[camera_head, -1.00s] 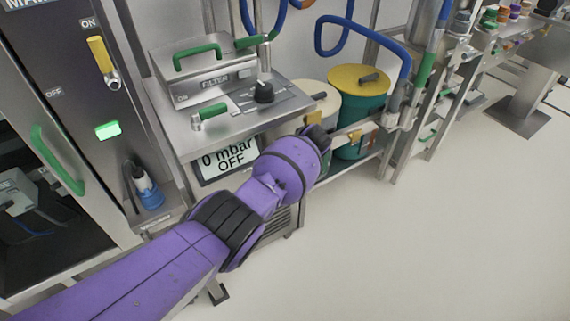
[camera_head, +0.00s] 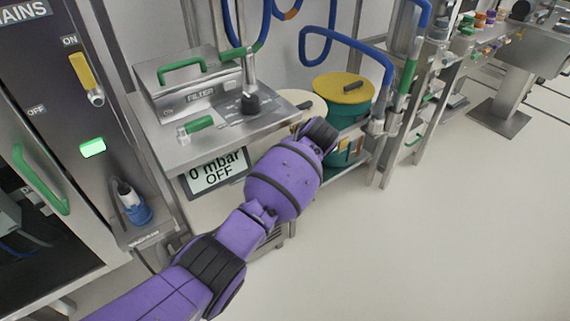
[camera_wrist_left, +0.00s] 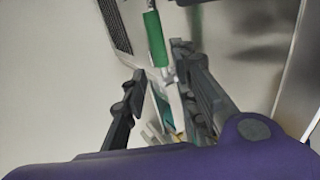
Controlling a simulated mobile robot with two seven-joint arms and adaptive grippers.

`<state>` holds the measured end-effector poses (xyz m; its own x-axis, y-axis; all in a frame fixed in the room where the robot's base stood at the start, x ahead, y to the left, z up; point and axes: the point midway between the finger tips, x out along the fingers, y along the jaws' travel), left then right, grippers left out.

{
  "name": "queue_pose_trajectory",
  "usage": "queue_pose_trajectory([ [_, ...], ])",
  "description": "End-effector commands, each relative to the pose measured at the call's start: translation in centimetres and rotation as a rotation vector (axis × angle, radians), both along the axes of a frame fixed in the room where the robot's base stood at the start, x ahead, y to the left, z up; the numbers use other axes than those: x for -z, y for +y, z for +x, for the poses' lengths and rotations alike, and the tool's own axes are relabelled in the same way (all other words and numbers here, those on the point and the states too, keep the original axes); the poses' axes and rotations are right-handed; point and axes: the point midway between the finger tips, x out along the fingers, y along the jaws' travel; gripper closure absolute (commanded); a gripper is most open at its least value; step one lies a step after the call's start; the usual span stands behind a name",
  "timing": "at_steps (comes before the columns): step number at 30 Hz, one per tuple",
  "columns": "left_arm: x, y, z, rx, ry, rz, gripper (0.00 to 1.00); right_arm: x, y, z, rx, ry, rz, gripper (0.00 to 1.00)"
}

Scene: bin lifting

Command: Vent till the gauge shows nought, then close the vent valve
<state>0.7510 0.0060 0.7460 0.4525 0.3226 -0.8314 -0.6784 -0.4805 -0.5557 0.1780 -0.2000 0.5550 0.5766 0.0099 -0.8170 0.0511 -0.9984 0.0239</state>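The gauge display (camera_head: 214,170) under the steel bench reads "0 mbar OFF". A green-handled valve (camera_head: 197,125) sits on the bench front above it; I cannot tell whether it is the vent valve or how it is set. My left arm crosses in front of the bench, and its wrist hides its gripper in the head view. In the left wrist view the left gripper (camera_wrist_left: 160,62) has its dark fingers apart. A green handle (camera_wrist_left: 154,38) with a metal end shows between and beyond the fingertips, with no clear contact. My right gripper is in neither view.
The filter box (camera_head: 185,77) with a green handle and a black-knobbed fitting (camera_head: 250,103) stand on the bench. A yellow-lidded green drum (camera_head: 343,92) is behind my wrist. A mains cabinet (camera_head: 55,130) stands at left. The floor (camera_head: 430,240) at right is clear.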

Motion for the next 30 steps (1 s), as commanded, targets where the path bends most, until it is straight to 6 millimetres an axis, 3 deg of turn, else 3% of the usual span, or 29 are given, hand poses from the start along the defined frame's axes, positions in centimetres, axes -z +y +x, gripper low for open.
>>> queue_pose_trajectory([
  [7,-1.9,-0.7,-1.0,0.000,-0.001,0.001,0.73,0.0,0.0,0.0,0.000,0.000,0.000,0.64],
  [23,-1.7,-0.7,-1.2,-0.001,0.002,-0.002,0.73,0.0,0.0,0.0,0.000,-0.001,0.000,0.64],
  [26,0.5,-0.3,-2.2,-0.003,0.010,-0.027,0.73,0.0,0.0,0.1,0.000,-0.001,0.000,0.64],
  [30,7.4,0.8,-6.0,-0.016,0.027,-0.124,0.73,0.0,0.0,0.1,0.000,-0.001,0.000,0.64],
])
